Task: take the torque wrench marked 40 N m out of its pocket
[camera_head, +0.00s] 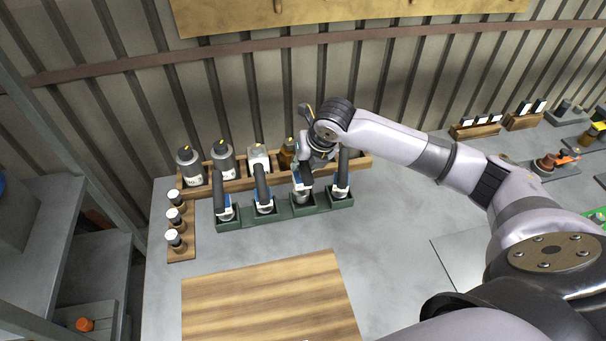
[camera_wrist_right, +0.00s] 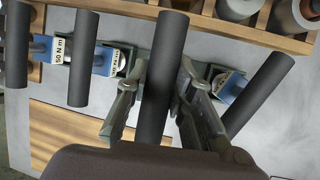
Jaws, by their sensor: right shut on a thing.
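A green holder (camera_head: 283,214) on the bench carries a row of torque wrenches with black handles and blue bodies. My right gripper (camera_head: 303,174) is over the third wrench from the left (camera_head: 302,196), whose lower end sits in its pocket. In the right wrist view my gripper (camera_wrist_right: 155,103) is shut on this wrench's black handle (camera_wrist_right: 162,60), a finger on each side. Its own marking is hidden. The rightmost wrench (camera_wrist_right: 258,95) stands close by. My left gripper is not in view.
A wooden rack (camera_head: 240,184) with bottles stands right behind the holder. A small wooden rack (camera_head: 181,243) with capped vials is at its left. A wooden board (camera_head: 270,300) lies in front. Bare bench lies between board and holder.

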